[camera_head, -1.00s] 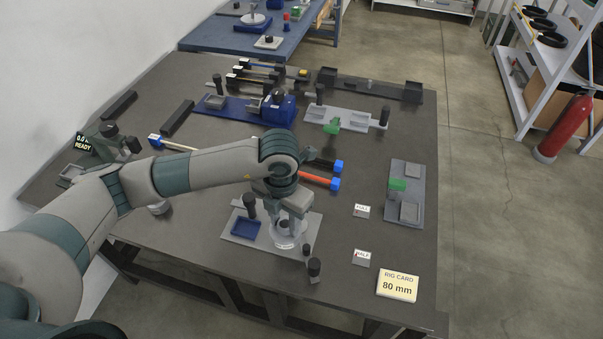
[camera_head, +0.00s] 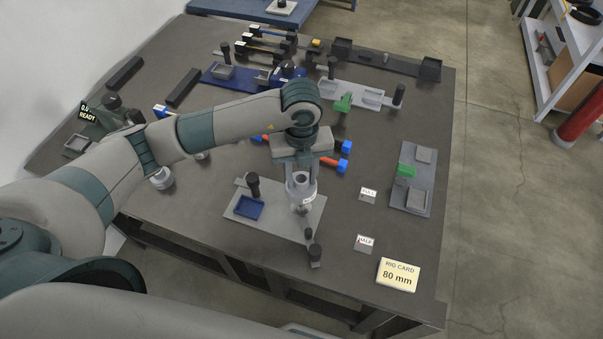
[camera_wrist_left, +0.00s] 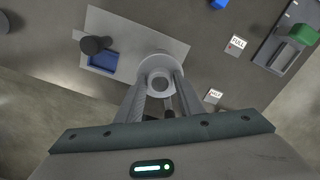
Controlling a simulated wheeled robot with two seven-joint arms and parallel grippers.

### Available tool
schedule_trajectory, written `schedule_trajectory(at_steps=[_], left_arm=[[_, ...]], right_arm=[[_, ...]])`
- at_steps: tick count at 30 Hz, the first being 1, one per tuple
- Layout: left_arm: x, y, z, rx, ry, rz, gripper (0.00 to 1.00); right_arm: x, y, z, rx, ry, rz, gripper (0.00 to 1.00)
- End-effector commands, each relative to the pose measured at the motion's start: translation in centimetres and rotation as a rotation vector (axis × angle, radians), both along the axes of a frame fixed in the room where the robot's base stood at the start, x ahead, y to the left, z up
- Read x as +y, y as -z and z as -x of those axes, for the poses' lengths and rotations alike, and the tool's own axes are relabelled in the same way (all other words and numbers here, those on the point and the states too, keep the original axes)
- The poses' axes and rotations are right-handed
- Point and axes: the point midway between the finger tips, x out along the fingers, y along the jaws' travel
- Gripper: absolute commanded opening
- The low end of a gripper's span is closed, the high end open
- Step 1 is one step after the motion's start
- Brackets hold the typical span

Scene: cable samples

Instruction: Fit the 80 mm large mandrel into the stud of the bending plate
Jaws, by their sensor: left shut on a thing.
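My left gripper (camera_head: 301,183) points down over the bending plate (camera_head: 285,226), its two fingers shut on the light grey large mandrel (camera_head: 301,192). In the left wrist view the mandrel (camera_wrist_left: 157,68) is a round grey piece with a hole in its top, at the fingertips and over the right part of the plate (camera_wrist_left: 125,27). The mandrel hides the stud. I cannot tell whether the mandrel touches the plate. My right gripper is not in view.
The plate carries a blue tray (camera_head: 248,208) and a dark post (camera_head: 253,184). A small dark-topped post (camera_head: 315,253) stands at its front edge. A yellow card reading 80 mm (camera_head: 398,275) and FULL (camera_head: 368,194) and HALF (camera_head: 363,243) markers stand to the right.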

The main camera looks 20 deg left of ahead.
Motion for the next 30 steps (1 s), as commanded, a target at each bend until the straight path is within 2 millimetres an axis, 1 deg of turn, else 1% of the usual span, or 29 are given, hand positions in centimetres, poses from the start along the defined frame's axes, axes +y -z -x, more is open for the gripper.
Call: schedule_trajectory(at_steps=[5,21,30], left_arm=[[0.0,0.2,-0.1,-0.001,0.000,0.000,0.14],[0.0,3.8,0.0,0.000,0.002,0.001,0.14],[0.0,4.1,0.0,0.000,0.002,0.001,0.14]], right_arm=[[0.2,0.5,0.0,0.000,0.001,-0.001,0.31],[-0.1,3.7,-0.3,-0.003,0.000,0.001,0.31],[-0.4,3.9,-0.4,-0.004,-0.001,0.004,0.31]])
